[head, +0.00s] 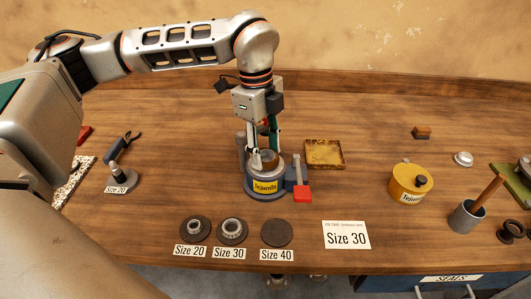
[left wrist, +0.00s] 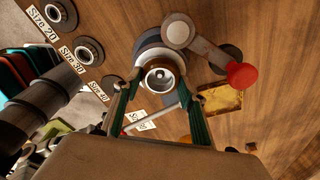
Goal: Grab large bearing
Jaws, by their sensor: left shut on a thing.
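My left gripper (head: 264,152) reaches down onto the round grey-blue device with a yellow "Tejunda" label (head: 265,186) and a red-ended lever. In the left wrist view its green-sided fingers (left wrist: 160,85) close around a round metal ring, seemingly the large bearing (left wrist: 160,74), at the top of the device. I cannot tell whether the ring is clear of the device. The Size 40 pad (head: 277,233) holds no bearing. Bearings sit on the Size 20 pad (head: 195,229) and the Size 30 pad (head: 232,228). My right gripper is not in view.
A square yellow-brown tray (head: 324,153) lies right of the device. A "Size 30" card (head: 346,235) lies at the front. A yellow tin (head: 409,183) and a grey pot with a wooden handle (head: 466,215) stand to the right. A dark tool on a stand (head: 121,165) is at left.

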